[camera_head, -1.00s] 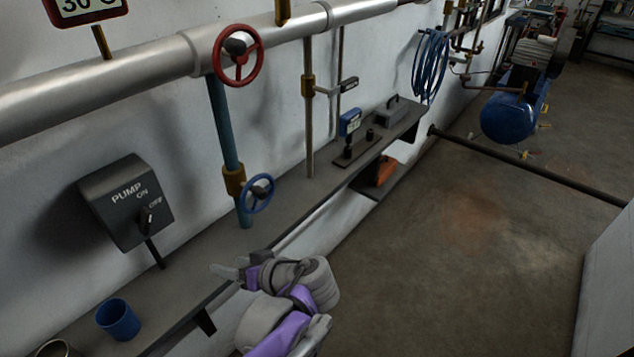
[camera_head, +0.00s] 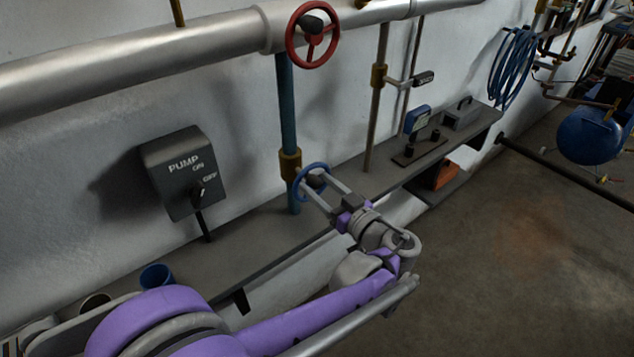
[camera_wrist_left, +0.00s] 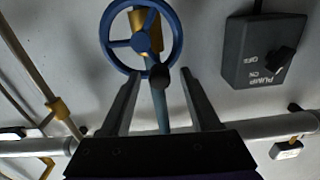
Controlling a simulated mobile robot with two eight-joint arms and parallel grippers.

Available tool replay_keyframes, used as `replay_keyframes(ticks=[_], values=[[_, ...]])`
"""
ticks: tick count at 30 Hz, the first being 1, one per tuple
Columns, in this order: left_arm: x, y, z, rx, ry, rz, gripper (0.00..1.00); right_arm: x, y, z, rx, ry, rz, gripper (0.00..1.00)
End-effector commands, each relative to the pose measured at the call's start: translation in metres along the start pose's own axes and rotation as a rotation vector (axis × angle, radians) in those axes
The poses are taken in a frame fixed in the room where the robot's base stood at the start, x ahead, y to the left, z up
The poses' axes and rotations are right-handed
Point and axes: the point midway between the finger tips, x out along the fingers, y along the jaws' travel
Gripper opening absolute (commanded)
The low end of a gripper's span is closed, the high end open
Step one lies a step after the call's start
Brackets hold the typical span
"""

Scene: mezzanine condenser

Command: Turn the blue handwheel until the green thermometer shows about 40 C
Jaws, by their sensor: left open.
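The blue handwheel (camera_head: 296,186) sits low on a teal vertical pipe with a brass fitting, above the shelf. In the left wrist view the blue handwheel (camera_wrist_left: 178,38) is in front of the fingers, with its dark knob between them. My left gripper (camera_head: 317,177) is open, its two fingers reaching to the wheel from the lower right. In the wrist view the left gripper (camera_wrist_left: 160,71) has its fingertips at the wheel's near rim; I cannot tell whether they touch. No green thermometer is recognisable. My right gripper is not in view.
A pump switch box (camera_head: 180,175) is on the wall to the left. A blue cup (camera_head: 157,276) stands on the shelf (camera_head: 262,245). A blue meter (camera_head: 417,120) is to the right. Open floor lies at right.

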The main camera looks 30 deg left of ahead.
Motion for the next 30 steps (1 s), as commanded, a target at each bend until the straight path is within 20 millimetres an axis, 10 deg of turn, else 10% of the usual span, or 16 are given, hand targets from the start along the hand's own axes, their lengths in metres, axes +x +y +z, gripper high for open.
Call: replay_keyframes(ticks=[13, 24, 30], values=[[0.0135, 0.0001, 0.0001, 0.000, -0.001, 0.001, 0.63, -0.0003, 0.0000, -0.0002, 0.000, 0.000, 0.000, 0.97], [0.0133, 0.0000, 0.0001, 0.001, -0.001, 0.001, 0.00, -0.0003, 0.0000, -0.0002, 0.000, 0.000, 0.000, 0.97], [0.0133, 0.0001, 0.0001, 0.002, -0.001, 0.001, 0.00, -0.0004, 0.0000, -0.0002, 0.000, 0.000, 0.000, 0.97]])
